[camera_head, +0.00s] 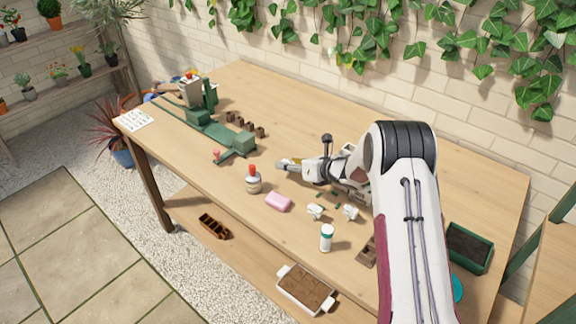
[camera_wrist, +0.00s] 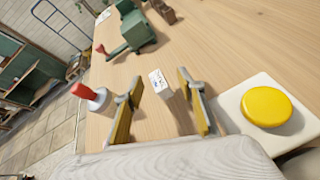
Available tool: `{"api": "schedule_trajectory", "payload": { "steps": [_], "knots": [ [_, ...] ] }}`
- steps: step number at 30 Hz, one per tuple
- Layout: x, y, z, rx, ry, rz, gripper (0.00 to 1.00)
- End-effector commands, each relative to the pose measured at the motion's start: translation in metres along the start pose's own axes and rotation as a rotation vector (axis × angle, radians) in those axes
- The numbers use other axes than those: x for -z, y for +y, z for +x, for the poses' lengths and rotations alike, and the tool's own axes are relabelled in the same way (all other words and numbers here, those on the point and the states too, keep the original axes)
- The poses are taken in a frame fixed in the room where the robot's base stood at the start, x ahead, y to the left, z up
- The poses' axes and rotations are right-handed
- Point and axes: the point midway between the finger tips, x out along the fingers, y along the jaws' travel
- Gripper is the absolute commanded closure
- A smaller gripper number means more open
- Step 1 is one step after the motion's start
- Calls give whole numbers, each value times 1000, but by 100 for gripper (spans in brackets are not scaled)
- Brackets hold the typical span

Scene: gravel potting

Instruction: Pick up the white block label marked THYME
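A small white block (camera_wrist: 156,78) with dark markings on its face is in the wrist view, just beyond and between my fingertips. The marking is too small to read, so I cannot tell whether it says THYME. My gripper (camera_wrist: 160,86) is open, with a yellow-padded finger on each side and a clear gap between them. No contact with the block shows. In the head view my gripper (camera_head: 288,163) is low over the middle of the table, and I cannot clearly make out the block there.
A yellow button on a white base (camera_wrist: 222,104) is close to my right finger. A red-topped bottle (camera_head: 253,181) and pink block (camera_head: 278,202) stand nearby. A green machine (camera_head: 206,128) is farther left. Small white items (camera_head: 315,211) and a white jar (camera_head: 326,238) are nearer the front.

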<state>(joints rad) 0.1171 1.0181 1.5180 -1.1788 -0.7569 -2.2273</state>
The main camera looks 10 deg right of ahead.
Motion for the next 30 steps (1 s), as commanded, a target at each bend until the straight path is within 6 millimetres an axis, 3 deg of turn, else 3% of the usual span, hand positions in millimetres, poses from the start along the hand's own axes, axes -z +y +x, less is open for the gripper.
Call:
{"api": "schedule_trajectory", "payload": {
  "steps": [6, 21, 22, 26, 30],
  "knots": [
    [0, 0, 12, 1, 0, -1, 61],
    [0, 0, 12, 1, 0, 0, 61],
    [0, 0, 12, 1, 0, 0, 63],
    [0, 0, 12, 1, 0, 0, 97],
    [0, 0, 12, 1, 0, 0, 100]
  ]
}}
